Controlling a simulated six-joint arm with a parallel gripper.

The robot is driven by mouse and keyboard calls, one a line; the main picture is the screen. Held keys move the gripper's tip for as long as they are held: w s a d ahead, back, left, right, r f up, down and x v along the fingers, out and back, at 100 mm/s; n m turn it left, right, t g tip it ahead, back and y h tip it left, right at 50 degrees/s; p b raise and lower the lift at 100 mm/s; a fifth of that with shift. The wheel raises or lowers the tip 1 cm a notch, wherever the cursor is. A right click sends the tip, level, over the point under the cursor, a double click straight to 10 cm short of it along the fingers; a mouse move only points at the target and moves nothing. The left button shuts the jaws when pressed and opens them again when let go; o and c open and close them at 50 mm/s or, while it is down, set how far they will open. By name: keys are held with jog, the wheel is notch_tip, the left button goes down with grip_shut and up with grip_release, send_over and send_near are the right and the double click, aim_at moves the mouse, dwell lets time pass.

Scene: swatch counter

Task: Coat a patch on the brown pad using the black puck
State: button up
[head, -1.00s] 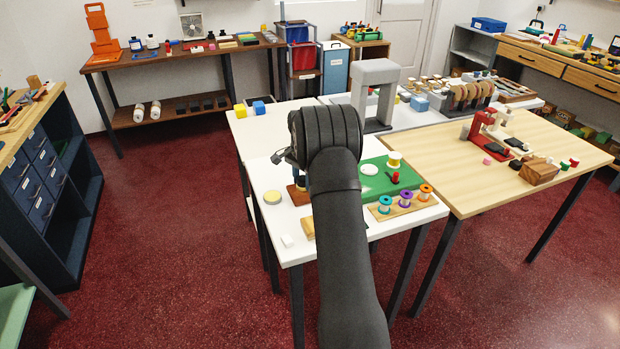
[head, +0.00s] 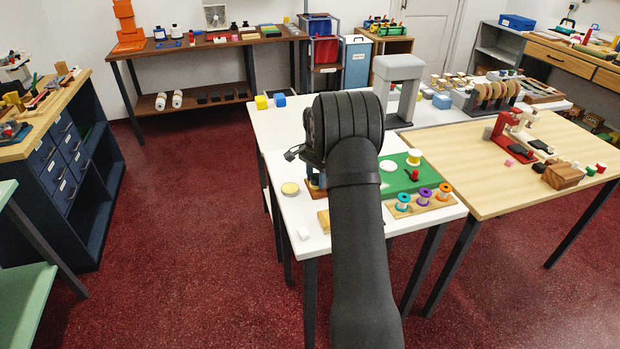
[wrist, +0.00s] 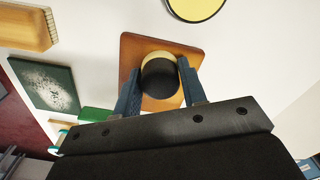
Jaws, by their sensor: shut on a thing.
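The brown pad (wrist: 131,53) lies flat on the white table in the wrist view; a small part of it (head: 313,192) shows beside my arm in the head view. My gripper (wrist: 159,70) is shut on the black puck (wrist: 160,80), one blue finger on each side, over the pad. A pale yellow crescent (wrist: 158,57) shows along the puck's far edge; I cannot tell whether it is on the puck or on the pad. Whether the puck touches the pad is unclear. In the head view my arm hides the puck.
A round yellow dish with a dark rim (wrist: 196,6) lies just beyond the pad, also in the head view (head: 290,188). A dark speckled board (wrist: 45,84) and a wooden block (wrist: 22,25) lie left. A green mat (head: 402,183) and spool rack (head: 433,205) stand right of my arm.

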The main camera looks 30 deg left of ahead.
aim_at(310, 190)
jog(key=shift+w+d, duration=3.1)
jog(key=shift+d, duration=0.2)
jog(key=shift+s+d, duration=0.5)
jog(key=shift+s, duration=0.1)
jog(key=shift+s+a, duration=4)
jog(key=shift+a, duration=0.05)
notch_tip(310, 190, up, 8)
